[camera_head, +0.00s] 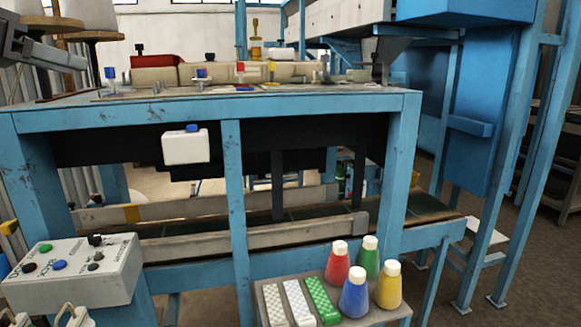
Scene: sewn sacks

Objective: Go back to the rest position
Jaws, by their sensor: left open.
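My left gripper (76,52) shows at the upper left, on a grey arm coming in from the left edge. It is open, and I see nothing between its fingers. It appears over the far left end of the blue-framed table (300,108), apart from the items on top. No sack can be made out clearly.
A grey button box (75,285) stands at the lower left. A tray (385,315) at the lower front holds several coloured bottles (355,292) and packs (322,300). A conveyor (300,228) runs behind the frame. Blue posts (490,200) stand right; floor (540,270) there is clear.

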